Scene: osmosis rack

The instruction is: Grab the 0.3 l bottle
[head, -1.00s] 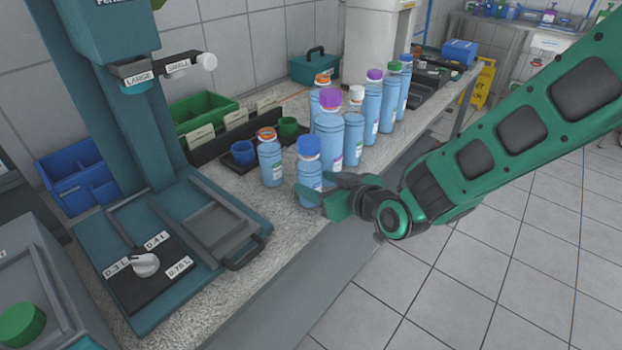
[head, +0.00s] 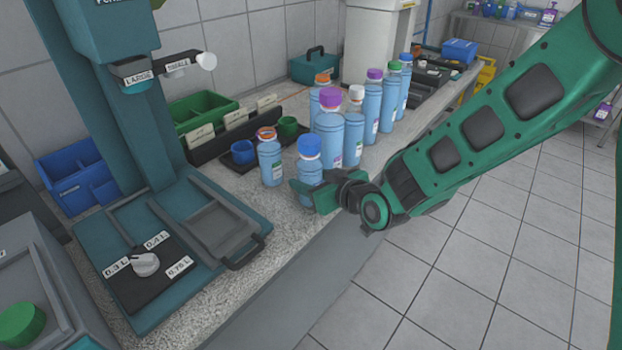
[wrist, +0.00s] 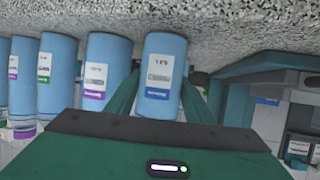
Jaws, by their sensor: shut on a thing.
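A small light-blue bottle (head: 310,172) with a blue cap stands at the front of the bottle group on the counter. My gripper (head: 306,190) is around its lower body, shut on it from the front right. In the wrist view the same bottle (wrist: 164,75) sits between my two green fingers, its white label facing the camera; the label's print is too small to read surely.
A larger purple-capped bottle (head: 329,135) and several others stand in a row behind. A dark tray with a blue cup (head: 243,152) and a green cup (head: 287,127) lies behind left. A teal machine (head: 165,240) stands left. The floor in front is clear.

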